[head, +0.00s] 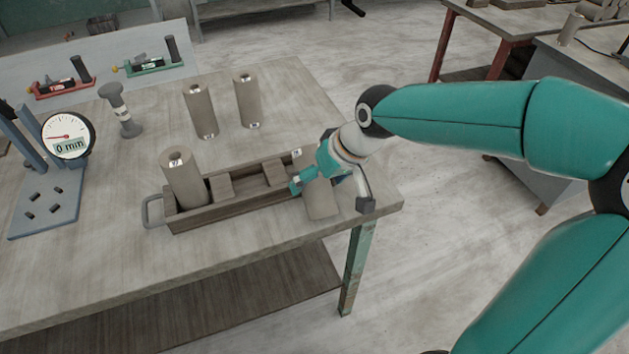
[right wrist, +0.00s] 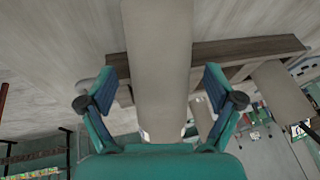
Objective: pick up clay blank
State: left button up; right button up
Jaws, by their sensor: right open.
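A grey-brown clay blank (head: 320,200) stands at the right end of the long wooden tray (head: 245,210), partly hidden by my right gripper. My right gripper (head: 332,193) is open, with one finger on each side of this blank. In the right wrist view the same clay blank (right wrist: 158,65) runs between the two spread fingers (right wrist: 160,90), with a gap on both sides. I cannot tell whether its foot is inside the tray. Another blank (head: 185,180) stands upright in the tray's left end. Two more, a left one (head: 200,110) and a right one (head: 247,100), stand behind the tray. My left gripper is not in view.
A dial gauge reading 0 min (head: 68,136) and a blue plate (head: 47,205) are at the left of the table (head: 120,250). A grey stand (head: 120,110) is behind. The table's right corner is close to my right gripper.

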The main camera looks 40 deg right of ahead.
jog(key=shift+x, duration=1.05)
jog(key=c, duration=1.6)
jog(key=shift+r, duration=0.1)
grip_shut()
jog(key=shift+w+r, duration=0.1)
jog(key=shift+r, duration=0.05)
